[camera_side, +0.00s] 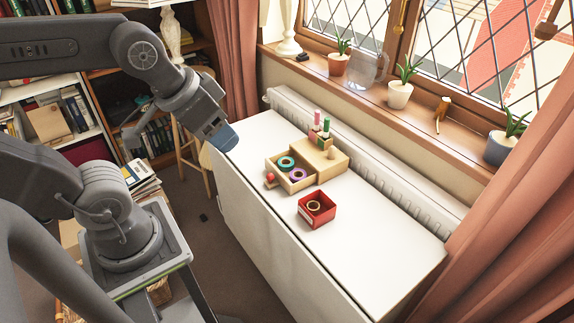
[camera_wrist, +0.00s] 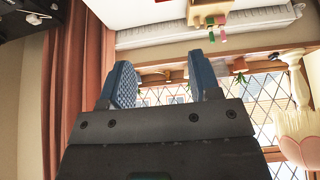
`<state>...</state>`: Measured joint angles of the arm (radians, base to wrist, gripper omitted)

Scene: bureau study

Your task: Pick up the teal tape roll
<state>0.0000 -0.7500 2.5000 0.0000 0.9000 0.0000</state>
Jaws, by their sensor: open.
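The teal tape roll (camera_side: 286,163) lies in the pulled-out drawer (camera_side: 273,175) of a small wooden box (camera_side: 327,157) on the white table. A purple tape roll (camera_side: 299,174) lies beside it in the drawer. My gripper (camera_side: 222,138) is up at the left end of the table, to the left of the drawer and apart from it. In the wrist view, the two blue fingers of my gripper (camera_wrist: 160,82) are spread apart with nothing between them. The teal roll cannot be made out in the wrist view.
A red box (camera_side: 317,209) holding a tan ring stands in front of the drawer. Pink and green bottles (camera_side: 320,128) stand at the wooden box's back. A radiator (camera_side: 375,155) and windowsill with plants run behind. The table's right part (camera_side: 385,245) is clear.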

